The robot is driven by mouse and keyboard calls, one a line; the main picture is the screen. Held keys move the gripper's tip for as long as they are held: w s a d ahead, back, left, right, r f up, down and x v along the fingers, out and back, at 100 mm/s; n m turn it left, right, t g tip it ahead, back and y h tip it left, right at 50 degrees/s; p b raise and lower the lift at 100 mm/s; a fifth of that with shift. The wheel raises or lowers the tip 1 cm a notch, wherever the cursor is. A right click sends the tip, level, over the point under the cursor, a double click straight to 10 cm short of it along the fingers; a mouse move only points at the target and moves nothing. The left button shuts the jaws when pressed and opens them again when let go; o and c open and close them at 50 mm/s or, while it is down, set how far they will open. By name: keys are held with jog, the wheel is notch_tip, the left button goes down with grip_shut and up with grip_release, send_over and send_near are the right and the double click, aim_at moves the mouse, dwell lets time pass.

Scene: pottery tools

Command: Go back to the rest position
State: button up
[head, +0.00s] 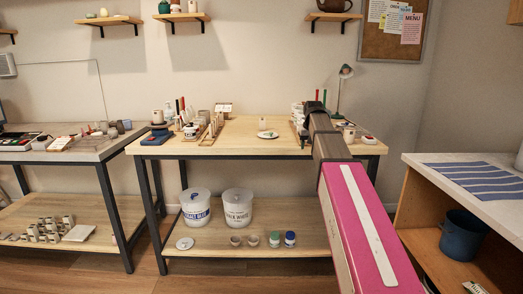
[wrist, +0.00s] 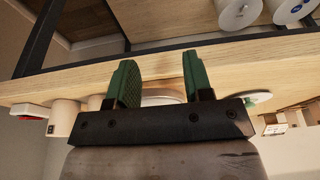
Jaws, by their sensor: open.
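My gripper (wrist: 159,80) shows in the wrist view with its two green fingers apart and nothing between them. The wooden table top (wrist: 95,82) lies beyond the fingers, and the wrist picture looks turned over, with the lower shelf side at the top. In the head view my arm reaches forward over the right part of the middle table (head: 250,150). The gripper itself is mostly hidden there behind my arm's dark links.
A small white dish (head: 267,134) lies mid-table. Buckets (head: 238,208) sit on the lower shelf. A counter (head: 440,165) stands at right.

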jog(key=s+a+f+g, duration=0.1)
jog(key=s+f, duration=1.4)
jog(key=f, duration=0.3)
jog(key=s+a+f+g, duration=0.1)
jog(key=s+f+g, duration=0.1)
jog(key=s+f, duration=1.3)
notch_tip(320, 180, down, 3)
jog(key=shift+f, duration=0.15)
jog(key=shift+w, duration=0.15)
